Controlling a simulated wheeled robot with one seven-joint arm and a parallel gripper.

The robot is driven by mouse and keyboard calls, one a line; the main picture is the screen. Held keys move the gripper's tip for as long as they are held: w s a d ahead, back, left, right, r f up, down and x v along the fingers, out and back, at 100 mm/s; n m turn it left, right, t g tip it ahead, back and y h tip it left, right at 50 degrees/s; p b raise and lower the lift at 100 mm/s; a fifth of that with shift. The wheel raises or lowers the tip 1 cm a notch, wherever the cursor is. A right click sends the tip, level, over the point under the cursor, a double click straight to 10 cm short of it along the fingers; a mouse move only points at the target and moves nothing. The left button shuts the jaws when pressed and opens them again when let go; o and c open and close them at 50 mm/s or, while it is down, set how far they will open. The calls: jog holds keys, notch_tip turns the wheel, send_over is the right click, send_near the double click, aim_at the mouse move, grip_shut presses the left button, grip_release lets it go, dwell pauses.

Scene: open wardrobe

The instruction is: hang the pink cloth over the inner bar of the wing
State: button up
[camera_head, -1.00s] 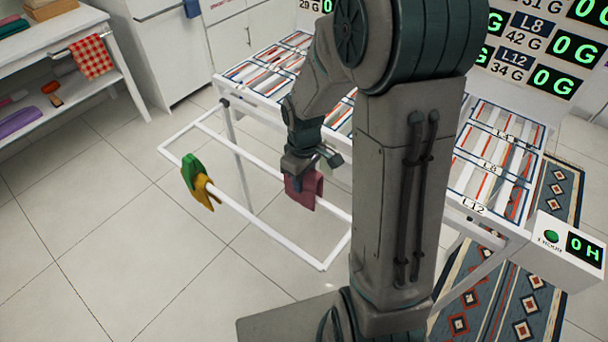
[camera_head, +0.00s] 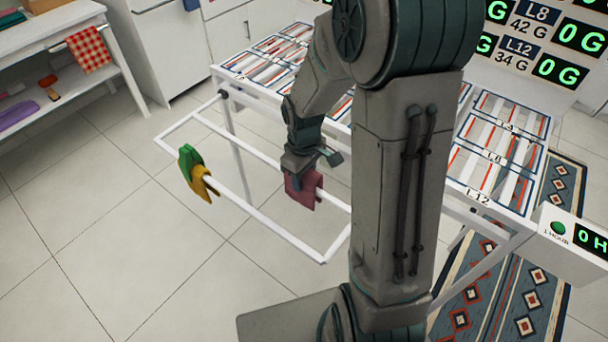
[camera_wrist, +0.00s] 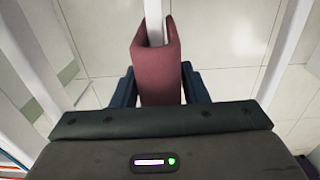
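The pink cloth (camera_head: 303,191) hangs folded over the inner bar (camera_head: 249,149) of the white wing, toward its right part. In the wrist view the pink cloth (camera_wrist: 159,84) straddles the white bar (camera_wrist: 153,22), with a flap on either side. My gripper (camera_wrist: 159,86) is over the bar, with one blue finger against each side of the cloth and no clear gap. The fingertips are partly hidden by the cloth. In the head view my gripper (camera_head: 298,178) is directly above the cloth, and the arm hides the bar's right end.
A green cloth (camera_head: 188,160) and a yellow cloth (camera_head: 206,185) hang side by side on the outer bar (camera_head: 265,222). The rack top (camera_head: 247,77) stands behind the wing. A white shelf (camera_head: 60,100) is at upper left. The tiled floor left of the wing is clear.

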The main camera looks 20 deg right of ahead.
jog(key=shift+o, duration=1.3)
notch_tip(320, 180, up, 14)
jog(key=p, duration=0.1)
jog(key=s+r+m+t+p, duration=0.1)
jog(key=s+r+m, duration=0.1)
jog(key=s, duration=0.4)
jog(key=s+r+m+t+p, duration=0.1)
jog(key=s+r+m, duration=0.2)
jog(key=s+m, duration=0.2)
jog(key=shift+s+t, duration=0.4)
jog(key=shift+s, duration=0.9)
jog(key=shift+a, duration=0.1)
